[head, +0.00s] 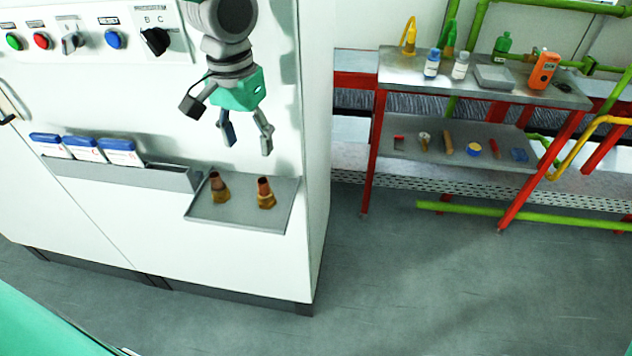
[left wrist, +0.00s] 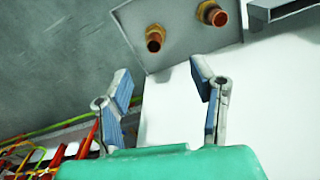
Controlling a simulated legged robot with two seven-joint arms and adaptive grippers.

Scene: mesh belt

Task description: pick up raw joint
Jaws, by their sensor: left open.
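Two pipe joints with copper-brown tops and brass bases stand on a small grey tray (head: 238,213) fixed to a white cabinet. The right joint (head: 265,193) also shows in the left wrist view (left wrist: 155,38). I cannot tell which of them is the raw joint. My left gripper (head: 248,143) is open and empty above the tray, with its fingers pointing down. In the left wrist view, both joints lie beyond the fingertips (left wrist: 160,70), apart from them. My right gripper is not in view.
A holder (head: 125,172) with blue-topped boxes (head: 84,148) adjoins the tray's left side. Buttons and switches (head: 113,39) sit above on the cabinet. A red-legged bench (head: 415,72) at right carries bottles, an orange device (head: 543,70) and small parts. Floor between is clear.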

